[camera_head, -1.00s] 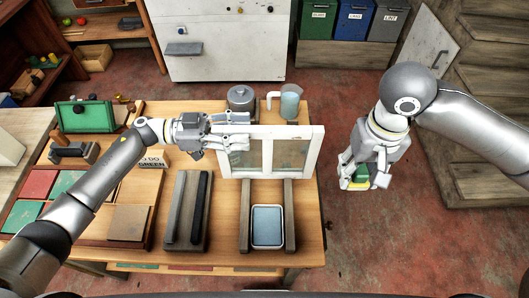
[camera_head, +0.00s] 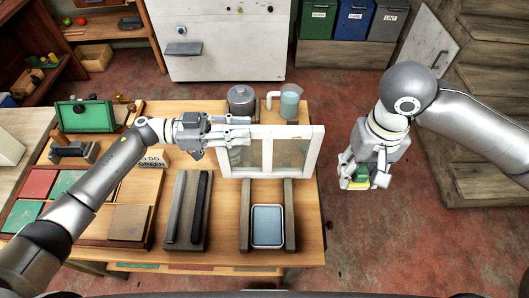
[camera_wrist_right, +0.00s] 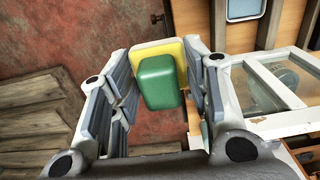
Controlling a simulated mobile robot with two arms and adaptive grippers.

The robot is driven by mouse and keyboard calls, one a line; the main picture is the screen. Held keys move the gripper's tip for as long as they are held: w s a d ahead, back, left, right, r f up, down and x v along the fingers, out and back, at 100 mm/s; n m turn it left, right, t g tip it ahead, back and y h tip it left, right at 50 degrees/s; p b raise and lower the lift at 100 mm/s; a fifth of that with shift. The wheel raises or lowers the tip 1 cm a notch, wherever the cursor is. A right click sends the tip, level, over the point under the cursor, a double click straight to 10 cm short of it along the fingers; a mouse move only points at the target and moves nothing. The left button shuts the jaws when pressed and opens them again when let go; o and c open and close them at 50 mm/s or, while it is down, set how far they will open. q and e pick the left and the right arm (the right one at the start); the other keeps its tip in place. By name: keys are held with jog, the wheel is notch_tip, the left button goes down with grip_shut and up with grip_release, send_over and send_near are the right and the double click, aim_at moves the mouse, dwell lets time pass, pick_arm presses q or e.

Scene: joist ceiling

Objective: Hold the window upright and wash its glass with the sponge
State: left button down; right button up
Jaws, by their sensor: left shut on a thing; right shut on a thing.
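The window (camera_head: 268,173) has a white frame with two panes. It stands upright on the wooden table, behind two dark rails. My left gripper (camera_head: 232,132) is shut on the upper left part of its frame. The glass (camera_head: 291,153) looks brownish and smeared in places. My right gripper (camera_head: 362,172) is shut on the sponge (camera_head: 358,183), in the air off the table's right side, apart from the window. In the right wrist view the sponge is a green block (camera_wrist_right: 157,83) on a yellow layer (camera_wrist_right: 158,48) between the fingers. The window (camera_wrist_right: 271,86) shows at the right there.
A shallow tray (camera_head: 267,226) lies between two rails (camera_head: 289,215) in front of the window. A pitcher (camera_head: 290,101) and a grey pot (camera_head: 241,99) stand behind it. A block with a dark bar (camera_head: 186,210) lies to the left. Floor is clear below my right gripper.

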jog(key=shift+w, duration=0.1)
dwell(0.4)
jog(key=w+d+f+t+h, duration=0.2)
jog(key=w+f+t+h, duration=0.1)
jog(key=w+f, duration=0.35)
jog(key=w+d+f+t+h, duration=0.25)
jog(key=w+f, duration=0.25)
jog(key=f, duration=0.3)
jog(key=s+a+n+t+y, duration=0.1)
jog(key=s+a+n+t, duration=0.1)
jog(key=t, duration=0.1)
jog(key=s+a+f+n+t+y, duration=0.1)
jog(key=s+a+n+t, duration=0.1)
jog(key=s+a+t, duration=0.1)
jog(key=s+a+f+n+t+y, duration=0.1)
jog(key=s+a+n+t, duration=0.1)
jog(key=a+n+t, duration=0.1)
jog(key=shift+s+a+f+t, duration=0.1)
jog(key=shift+s+a+t, duration=0.1)
jog(key=shift+t, duration=0.45)
jog(key=n+t+y, duration=0.2)
jog(key=y, duration=0.1)
send_near(290, 159)
jog(key=shift+h, duration=0.25)
jog(key=shift+w+a+f, duration=0.1)
jog(key=shift+w, duration=0.9)
jog(key=shift+w+a, duration=0.1)
jog(key=shift+w, duration=0.95)
jog(key=shift+w, duration=1.05)
